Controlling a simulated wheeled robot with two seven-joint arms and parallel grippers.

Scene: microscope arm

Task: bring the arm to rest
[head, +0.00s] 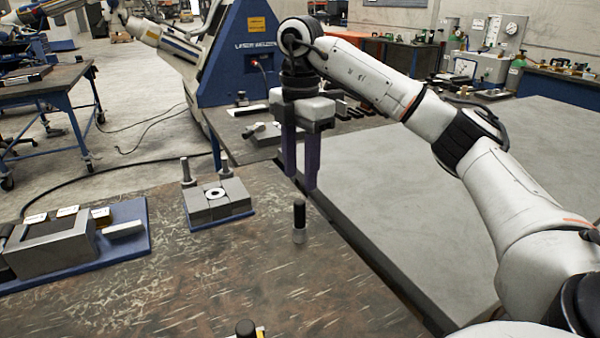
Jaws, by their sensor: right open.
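My right arm (420,110) comes in from the right and reaches over the tables. Its gripper (300,180) hangs pointing down, with its two dark purple fingers apart and nothing between them. Below the fingertips, a small post (299,220) with a black top and a metal base stands upright on the brown worn table (300,290). The fingers look clear of the post. My left gripper does not show.
Left of the post, grey blocks with a white ring (215,193) sit on a blue plate. A grey box (52,250) stands on a blue tray further left. A small black-topped thing (245,328) is cut off at the bottom edge. The grey tabletop (430,200) is largely bare.

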